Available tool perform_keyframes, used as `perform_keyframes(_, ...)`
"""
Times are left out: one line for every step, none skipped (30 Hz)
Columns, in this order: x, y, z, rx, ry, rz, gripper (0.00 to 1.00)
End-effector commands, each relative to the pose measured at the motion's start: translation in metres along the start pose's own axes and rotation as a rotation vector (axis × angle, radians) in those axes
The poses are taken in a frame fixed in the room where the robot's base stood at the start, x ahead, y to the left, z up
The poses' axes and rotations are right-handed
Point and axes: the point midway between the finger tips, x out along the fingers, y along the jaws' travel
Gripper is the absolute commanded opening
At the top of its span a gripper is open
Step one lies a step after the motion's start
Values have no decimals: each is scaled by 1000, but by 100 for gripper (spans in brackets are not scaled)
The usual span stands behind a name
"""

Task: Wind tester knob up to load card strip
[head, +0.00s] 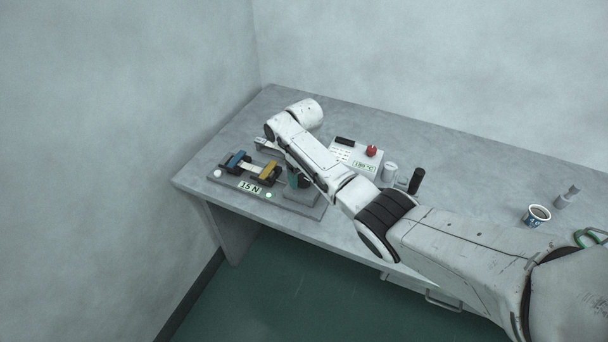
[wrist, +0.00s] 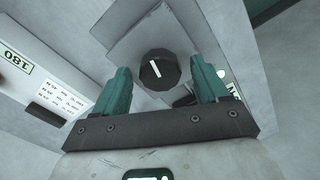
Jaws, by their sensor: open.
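The tester (head: 232,176) stands at the left end of the bench, with a blue clamp (head: 236,160) and a yellow clamp (head: 269,171). A pale card strip (head: 250,167) spans between the clamps. A plate on its front reads 15 N. The dark round knob (wrist: 159,70) with a white pointer line shows in the wrist view. My gripper (wrist: 160,84) is open, its teal fingers on either side of the knob, with a gap visible on both sides. In the head view my arm hides the knob, and only part of my gripper (head: 296,180) shows.
A white control box (head: 357,160) with a red button (head: 371,151) and a display stands right of the tester. Beyond it are a white cylinder (head: 389,172) and a black handle (head: 416,181). A cup (head: 537,215) stands farther right. The bench's back strip is clear.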

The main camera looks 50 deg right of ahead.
Motion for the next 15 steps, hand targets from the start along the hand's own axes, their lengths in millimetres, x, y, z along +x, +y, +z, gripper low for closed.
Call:
perform_keyframes(0, 0, 0, 0, -1, 0, 73)
perform_keyframes(0, 0, 0, 0, 0, 0, 73)
perform_keyframes(-2, 0, 0, 0, 0, 0, 73)
perform_keyframes(-3, 0, 0, 0, 0, 0, 73)
perform_keyframes(-5, 0, 0, 0, 0, 0, 73)
perform_keyframes(-9, 0, -1, 0, 2, 0, 73)
perform_keyframes(-13, 0, -1, 0, 2, 0, 73)
perform_keyframes(-17, 0, -1, -1, 2, 0, 73)
perform_keyframes(-24, 0, -1, -1, 3, 0, 73)
perform_keyframes(-30, 0, -1, 0, 3, 0, 73)
perform_keyframes(-36, 0, -1, 0, 4, 0, 73)
perform_keyframes(-43, 0, -1, -1, 5, 0, 73)
perform_keyframes(-50, 0, -1, -1, 4, 0, 73)
perform_keyframes(-55, 0, -1, -1, 4, 0, 73)
perform_keyframes(-63, 0, -2, -1, 5, 0, 73)
